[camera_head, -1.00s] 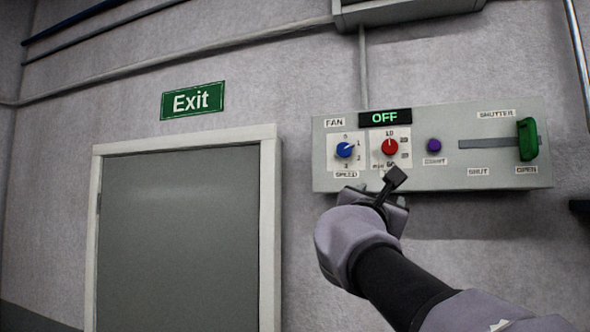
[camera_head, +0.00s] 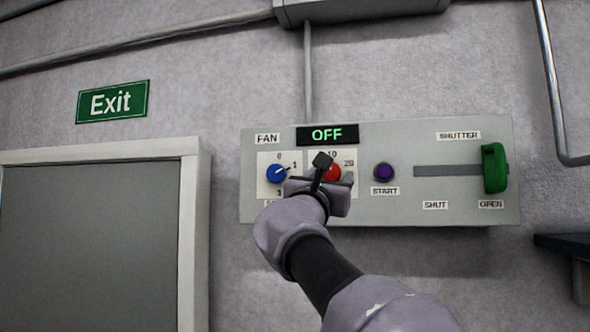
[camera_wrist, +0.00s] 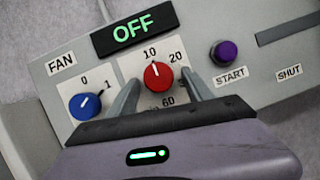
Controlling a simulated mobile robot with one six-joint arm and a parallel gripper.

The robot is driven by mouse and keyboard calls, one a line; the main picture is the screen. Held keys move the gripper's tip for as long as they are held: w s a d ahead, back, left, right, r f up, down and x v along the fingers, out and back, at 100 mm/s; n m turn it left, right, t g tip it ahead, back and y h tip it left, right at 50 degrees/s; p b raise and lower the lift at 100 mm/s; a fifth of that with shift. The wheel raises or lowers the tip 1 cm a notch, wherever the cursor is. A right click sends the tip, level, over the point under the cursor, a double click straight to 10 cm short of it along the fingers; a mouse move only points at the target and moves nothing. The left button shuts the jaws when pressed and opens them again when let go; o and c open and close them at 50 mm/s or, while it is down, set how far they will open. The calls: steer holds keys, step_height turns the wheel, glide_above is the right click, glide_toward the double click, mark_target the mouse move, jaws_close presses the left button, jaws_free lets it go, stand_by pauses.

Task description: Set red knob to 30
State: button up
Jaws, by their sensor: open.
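The red knob (camera_head: 333,173) is on the grey wall panel (camera_head: 440,207), partly hidden behind my gripper in the head view. In the wrist view the red knob (camera_wrist: 158,78) shows whole, its white mark pointing up towards the 10. Labels 10, 20 and 60 are readable around it; no 30 is readable. My gripper (camera_wrist: 160,80) is open, with one finger on each side of the knob in the wrist view and a gap on both sides. I cannot tell how far the fingertips are from the panel. The display (camera_head: 327,135) above reads OFF.
A blue knob (camera_head: 276,174) sits close left of the red one. The purple START button (camera_head: 384,172) is to the right, then the green shutter handle (camera_head: 494,168) at OPEN. A door (camera_head: 90,250) is at the left and a dark ledge (camera_head: 562,243) at the right.

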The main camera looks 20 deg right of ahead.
steer(key=shift+s+r, duration=0.15)
steer(key=shift+a, duration=0.2)
jaws_close()
steer(key=shift+m+g+h, duration=0.3)
steer(key=shift+m, duration=0.2)
steer(key=m+g+y+p, duration=0.1)
steer(key=m+p, duration=0.3)
steer(key=m, duration=0.4)
steer(key=r+m+g+y+p, duration=0.1)
steer(key=m+g+p, duration=0.2)
steer(key=m+p, duration=0.2)
steer(key=m+g+y+p, duration=0.1)
steer(key=m+g+p, duration=0.2)
steer(key=m, duration=0.7)
steer(key=shift+a+r+m+y+p, duration=0.1)
steer(key=shift+r+m+y+p, duration=0.25)
steer(key=shift+p, duration=0.5)
